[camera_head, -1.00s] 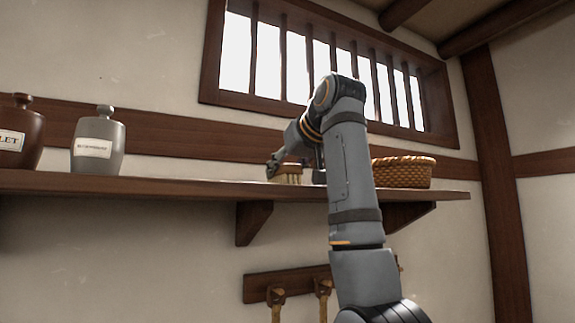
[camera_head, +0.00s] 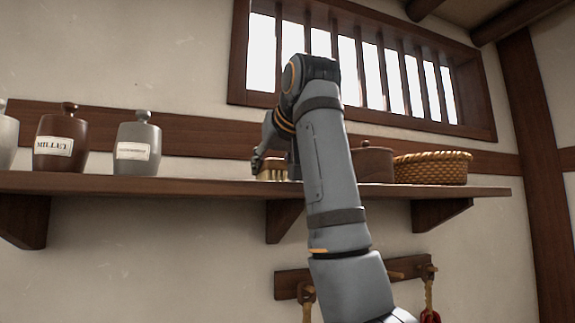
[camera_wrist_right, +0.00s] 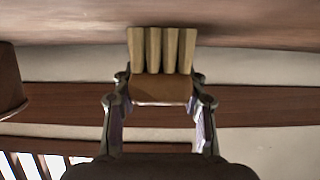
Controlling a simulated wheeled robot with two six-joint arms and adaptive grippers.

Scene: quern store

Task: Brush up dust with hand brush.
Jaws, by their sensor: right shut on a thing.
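The hand brush (camera_head: 272,168) has a brown wooden block and pale bristles. My right gripper (camera_head: 259,164) is shut on it at the wall shelf (camera_head: 205,185). In the right wrist view, the brush (camera_wrist_right: 160,90) sits between both fingertips, its bristles pointing at the shelf surface (camera_wrist_right: 255,22), which shows upside down at the top. I cannot tell whether the bristles touch the shelf. No dust can be made out in either view. My left gripper is not in view.
A brown millet jar (camera_head: 61,140) and a grey labelled jar (camera_head: 138,145) stand left of the brush. A brown lidded pot (camera_head: 374,164) and a woven basket (camera_head: 432,168) stand to the right. A barred window (camera_head: 350,62) is above; a peg rail (camera_head: 350,278) is below.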

